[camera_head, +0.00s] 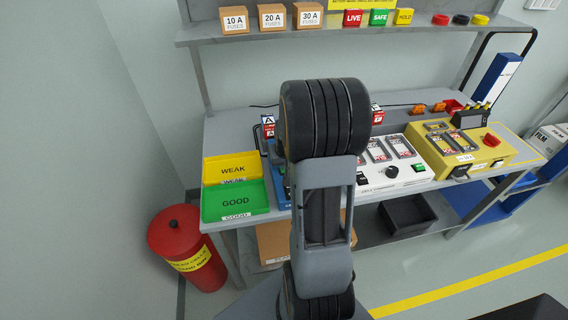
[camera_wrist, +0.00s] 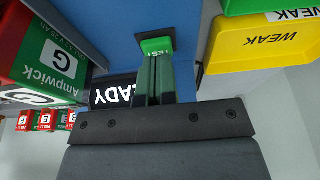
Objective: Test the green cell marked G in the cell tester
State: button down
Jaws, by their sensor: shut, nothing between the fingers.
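My gripper (camera_wrist: 155,85) is shut and empty in the wrist view. Its fingertips are at the green TEST button (camera_wrist: 156,46) on the blue cell tester (camera_wrist: 110,22); I cannot tell whether they press it. A dark display (camera_wrist: 118,93) on the tester shows the letters "ADY", the rest hidden by my fingers. The green cell marked G (camera_wrist: 40,52), labelled Ampwick with red at its edge, is large at the left, beside the tester's blue face. How it is seated is out of view. In the head view my arm hides the gripper and most of the tester.
A yellow WEAK tray (camera_head: 232,168) and a green GOOD tray (camera_head: 235,201) lie at the bench's left. A white device (camera_head: 395,172) and a yellow device (camera_head: 460,150) stand right. A red bin (camera_head: 188,245) is on the floor.

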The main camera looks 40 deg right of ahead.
jog(key=shift+f, duration=0.1)
dwell(0.3)
jog(key=shift+f+b, duration=0.7)
jog(key=shift+s+f, duration=0.15)
jog(key=shift+f, duration=0.25)
jog(key=shift+a, duration=0.1)
notch_tip(320, 180, up, 5)
jog(key=p, duration=0.3)
jog(key=v, duration=0.9)
jog(key=shift+r+b, duration=0.25)
jog(key=shift+b, duration=0.15)
